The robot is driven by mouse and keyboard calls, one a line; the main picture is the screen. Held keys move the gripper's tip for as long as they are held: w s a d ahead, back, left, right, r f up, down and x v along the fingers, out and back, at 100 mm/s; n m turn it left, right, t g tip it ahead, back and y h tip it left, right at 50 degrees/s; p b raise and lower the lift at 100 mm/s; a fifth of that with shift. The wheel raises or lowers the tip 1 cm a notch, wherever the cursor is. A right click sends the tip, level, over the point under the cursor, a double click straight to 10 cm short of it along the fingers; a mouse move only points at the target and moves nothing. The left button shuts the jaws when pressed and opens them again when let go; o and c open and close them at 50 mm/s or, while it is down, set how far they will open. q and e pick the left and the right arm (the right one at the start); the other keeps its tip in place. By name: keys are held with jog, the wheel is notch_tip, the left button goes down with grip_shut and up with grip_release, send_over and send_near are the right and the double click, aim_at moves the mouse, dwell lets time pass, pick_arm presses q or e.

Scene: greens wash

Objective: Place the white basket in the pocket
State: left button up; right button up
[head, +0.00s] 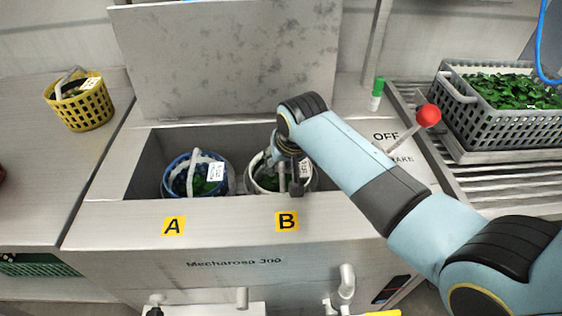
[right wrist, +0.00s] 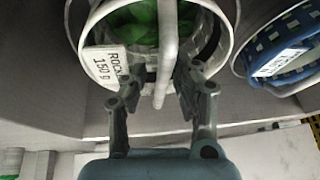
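The white basket (head: 262,180) sits in the sunken trough of the machine, behind label B, with green leaves inside. In the right wrist view the white basket (right wrist: 225,20) shows its upright handle and a tag reading "ROCK… 150 g". My right gripper (right wrist: 158,82) is at the basket's handle, which runs between its two fingers. The fingers stand apart, with a gap visible on the handle's left side. In the head view my right gripper (head: 289,178) partly hides the basket. My left gripper is not in view.
A blue basket (head: 173,180) with greens sits in the trough behind label A, close beside the white one. A yellow basket (head: 82,108) stands on the left counter. A red-knobbed lever (head: 428,115), a green-capped bottle (head: 376,94) and a grey crate of leaves (head: 510,128) are at the right.

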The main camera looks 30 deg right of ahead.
jog(key=shift+r, duration=0.15)
jog(key=shift+s+r, duration=0.1)
jog(key=shift+r, duration=0.2)
jog(key=p+v, duration=0.2)
jog(key=v, duration=0.9)
jog(key=shift+r, duration=0.15)
jog(key=shift+s, duration=0.2)
